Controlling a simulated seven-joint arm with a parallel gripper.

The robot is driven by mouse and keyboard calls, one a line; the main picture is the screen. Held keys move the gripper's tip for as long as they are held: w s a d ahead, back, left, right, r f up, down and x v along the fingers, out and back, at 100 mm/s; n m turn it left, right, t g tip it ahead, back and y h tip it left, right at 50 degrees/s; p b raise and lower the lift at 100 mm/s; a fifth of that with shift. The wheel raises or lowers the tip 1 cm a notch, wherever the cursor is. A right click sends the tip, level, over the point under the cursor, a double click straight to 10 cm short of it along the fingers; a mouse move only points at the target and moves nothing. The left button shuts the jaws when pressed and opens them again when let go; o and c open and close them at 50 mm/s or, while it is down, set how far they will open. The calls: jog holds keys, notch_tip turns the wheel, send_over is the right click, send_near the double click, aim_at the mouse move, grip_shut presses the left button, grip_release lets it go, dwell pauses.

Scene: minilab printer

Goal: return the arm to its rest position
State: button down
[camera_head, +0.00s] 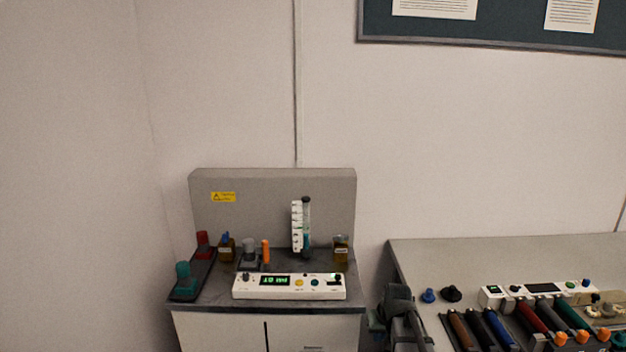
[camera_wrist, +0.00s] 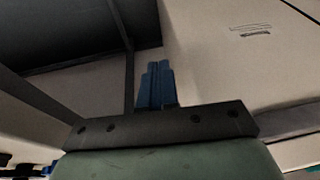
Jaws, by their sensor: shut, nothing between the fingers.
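My gripper (camera_wrist: 155,84) shows in the wrist view as two blue fingers held together beyond a dark bracket, with nothing between them. Close by in that view are the pale front panels of a cabinet (camera_wrist: 225,75), to the right of the fingers. In the head view a dark grey jointed part, which looks like my arm, stands at the bottom between the two benches. The fingers cannot be made out there.
The left bench (camera_head: 205,302) bears a white control box (camera_head: 290,287), several small bottles and a white rack (camera_head: 296,226). The right bench (camera_head: 440,252) holds a second white box (camera_head: 530,292) and several coloured cylinders. A gap separates the benches.

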jog(key=s+a+f+g, duration=0.2)
jog(key=s+f+g, duration=0.3)
jog(key=s+f, duration=1.65)
jog(key=s+f+g, duration=0.1)
jog(key=s+f, duration=0.3)
jog(key=s, duration=0.4)
jog(key=s+f+g, duration=0.2)
jog(key=s+f, duration=0.2)
jog(key=s, duration=0.4)
jog(key=s+f+g+h, duration=0.1)
jog(key=s+f+g, duration=0.1)
jog(key=s+f, duration=0.3)
jog(key=s, duration=0.3)
jog(key=shift+s+a, duration=0.2)
jog(key=shift+s, duration=0.2)
